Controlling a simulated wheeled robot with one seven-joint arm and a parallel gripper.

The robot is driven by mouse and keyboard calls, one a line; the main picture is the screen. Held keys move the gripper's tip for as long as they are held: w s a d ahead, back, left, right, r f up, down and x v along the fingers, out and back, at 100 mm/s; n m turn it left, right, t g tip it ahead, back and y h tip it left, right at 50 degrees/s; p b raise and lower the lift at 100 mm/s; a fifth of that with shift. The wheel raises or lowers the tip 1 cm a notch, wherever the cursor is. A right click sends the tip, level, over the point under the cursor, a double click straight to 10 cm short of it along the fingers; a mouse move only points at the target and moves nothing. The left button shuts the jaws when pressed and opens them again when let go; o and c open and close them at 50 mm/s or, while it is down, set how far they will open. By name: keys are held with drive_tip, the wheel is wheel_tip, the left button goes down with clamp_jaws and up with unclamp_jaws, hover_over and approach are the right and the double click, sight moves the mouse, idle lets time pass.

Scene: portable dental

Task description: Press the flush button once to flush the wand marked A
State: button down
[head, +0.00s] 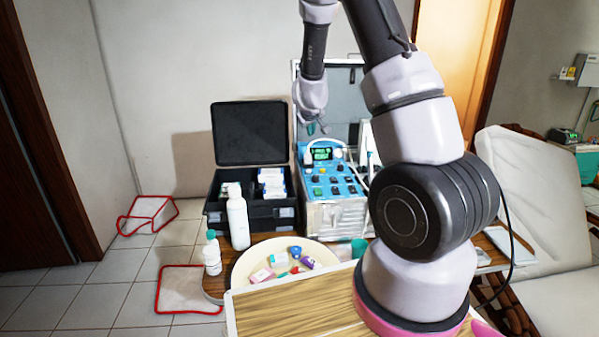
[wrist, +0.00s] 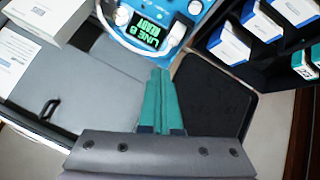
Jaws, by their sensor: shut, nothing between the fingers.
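The blue dental unit (head: 335,188) stands on the table, its sloped panel carrying several dark buttons and knobs; which one is the flush button I cannot tell. Its screen (head: 321,154) is lit green; in the wrist view the screen (wrist: 146,32) shows upside-down text that seems to read "LINE B" above a second line. My gripper (wrist: 160,72) is shut and empty, its teal fingertips just short of the panel's screen end. In the head view my gripper (head: 316,129) hangs above the screen. White handpieces stand by the unit, but no mark A is legible.
An open black case (head: 250,135) with boxes stands left of the unit. White bottles (head: 238,220) and a cream tray (head: 250,262) of small items are in front. A grey open lid (head: 345,90) rises behind the unit. A patient chair (head: 535,185) is at right.

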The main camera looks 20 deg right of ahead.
drive_tip(key=shift+n+h, duration=0.7)
drive_tip(key=f, duration=0.1)
drive_tip(key=w+f, duration=0.1)
drive_tip(key=f, duration=0.1)
drive_tip(key=w+f, duration=0.1)
drive_tip(key=shift+d+f, duration=0.1)
drive_tip(key=shift+f, duration=0.2)
hover_over(309, 174)
drive_tip(key=shift+s+f, duration=0.1)
drive_tip(key=shift+f, duration=4.3)
drive_tip(key=shift+f, duration=0.1)
drive_tip(key=shift+f, duration=0.3)
drive_tip(key=shift+f, duration=0.45)
drive_tip(key=shift+r, duration=0.85)
